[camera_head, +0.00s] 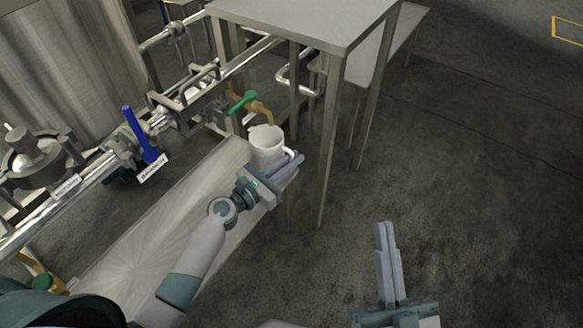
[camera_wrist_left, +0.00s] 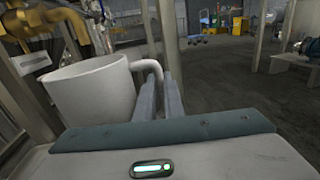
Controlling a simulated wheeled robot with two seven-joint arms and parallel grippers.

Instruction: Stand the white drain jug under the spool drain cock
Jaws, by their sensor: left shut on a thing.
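The white drain jug (camera_head: 266,147) is upright near the end of the low steel shelf (camera_head: 160,215). It also shows large in the left wrist view (camera_wrist_left: 92,95). My left gripper (camera_head: 290,165) is shut on the jug's handle (camera_wrist_left: 150,68), with a finger on each side. The brass drain cock (camera_head: 262,110) with a green lever (camera_head: 241,101) is just above and behind the jug's mouth. I cannot tell whether the jug's base touches the shelf, nor whether the outlet is exactly over the mouth. My right gripper (camera_head: 383,238) is empty, its fingers together, over the floor.
A steel table (camera_head: 310,18) stands behind, its near leg (camera_head: 333,150) right of the jug. A pipe run with a blue-handled valve (camera_head: 138,135) and a white tag (camera_head: 152,168) lies left. A large tank (camera_head: 65,65) stands at upper left. Floor on the right is clear.

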